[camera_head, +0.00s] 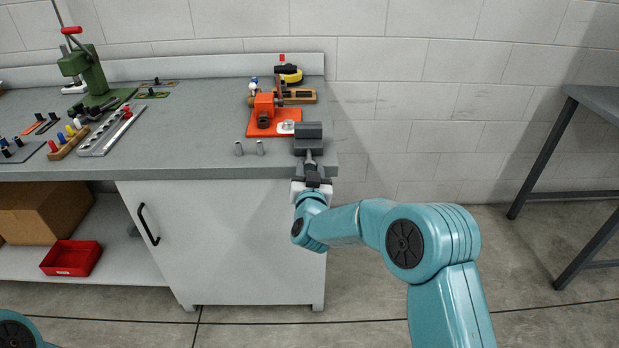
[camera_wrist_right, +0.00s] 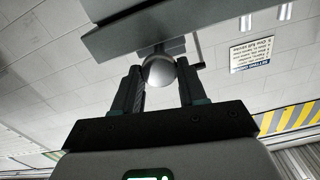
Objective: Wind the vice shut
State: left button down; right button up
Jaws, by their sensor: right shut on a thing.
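The grey vice (camera_head: 308,138) is at the front right corner of the workbench, with its screw end facing me over the edge. My right gripper (camera_head: 313,180) is at that end, just in front of the bench edge. In the right wrist view the fingers of my right gripper (camera_wrist_right: 160,84) are shut on a round metal knob (camera_wrist_right: 159,69) under the grey vice body (camera_wrist_right: 145,28). A thin dark bar (camera_wrist_right: 197,50) shows beside the knob. The jaw gap of the vice is hard to make out. Only a bit of my left arm shows, at the lower left; its gripper is out of view.
An orange fixture (camera_head: 264,112) stands left of the vice on the workbench (camera_head: 200,140). Two small grey pegs (camera_head: 249,148) stand near the front edge. A green press (camera_head: 88,70) and racks are farther left. The floor right of the bench is clear up to a dark table (camera_head: 590,100).

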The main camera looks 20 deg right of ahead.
jog(key=o, duration=1.1)
jog(key=shift+c, duration=0.2)
jog(key=b+v, duration=0.1)
jog(key=v, duration=1.5)
jog(key=shift+s, duration=0.15)
jog(key=shift+r, duration=0.1)
